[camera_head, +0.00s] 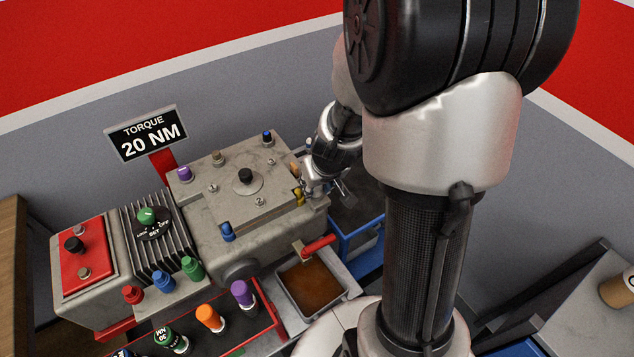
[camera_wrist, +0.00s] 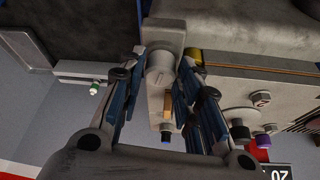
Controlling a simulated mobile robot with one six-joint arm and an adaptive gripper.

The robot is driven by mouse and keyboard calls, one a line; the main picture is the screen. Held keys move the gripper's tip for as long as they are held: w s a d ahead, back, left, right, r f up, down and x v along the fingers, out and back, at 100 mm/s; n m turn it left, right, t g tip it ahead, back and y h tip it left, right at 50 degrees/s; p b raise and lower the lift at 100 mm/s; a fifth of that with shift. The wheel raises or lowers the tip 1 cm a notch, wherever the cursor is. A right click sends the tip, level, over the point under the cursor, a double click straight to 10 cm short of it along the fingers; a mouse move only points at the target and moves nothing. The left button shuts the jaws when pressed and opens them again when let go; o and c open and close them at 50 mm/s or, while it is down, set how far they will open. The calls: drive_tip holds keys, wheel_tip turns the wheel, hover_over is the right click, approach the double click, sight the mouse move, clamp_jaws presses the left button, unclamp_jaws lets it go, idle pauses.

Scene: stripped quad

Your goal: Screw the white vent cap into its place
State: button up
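A pale, whitish-grey round part (camera_wrist: 160,66), apparently the vent cap, shows between my fingertips in the wrist view. It lies against or in front of a grey block on the gearbox side. My gripper (camera_wrist: 163,58) has a finger on each side of this part, close to it; whether they touch it is unclear. In the head view my gripper (camera_head: 322,184) is at the right end of the grey gearbox housing (camera_head: 255,228), partly hidden by my arm. The vent cap cannot be made out there, and its seat is not clearly visible.
A red-handled lever (camera_head: 318,245) is in front of my gripper, above a brown-filled tray (camera_head: 312,284). A blue-edged bin (camera_head: 358,238) is right of the housing. Coloured caps stand on the housing and front rack. A torque sign (camera_head: 147,134) reads 20 NM.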

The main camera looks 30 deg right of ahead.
drive_tip(key=o, duration=0.4)
drive_tip(key=d+v, duration=0.1)
drive_tip(key=v, duration=1.1)
drive_tip(key=shift+n+y, duration=0.4)
drive_tip(key=shift+n, duration=0.5)
drive_tip(key=s+a+r, duration=0.2)
drive_tip(key=s+a, duration=0.2)
drive_tip(key=s+a+r, duration=0.3)
drive_tip(key=s+a, duration=0.1)
drive_tip(key=s, duration=0.1)
drive_tip(key=s+a+r, duration=0.2)
drive_tip(key=s+a, duration=0.2)
drive_tip(key=s, duration=0.1)
drive_tip(key=shift+s+a+r, duration=0.15)
drive_tip(key=shift+r, duration=0.2)
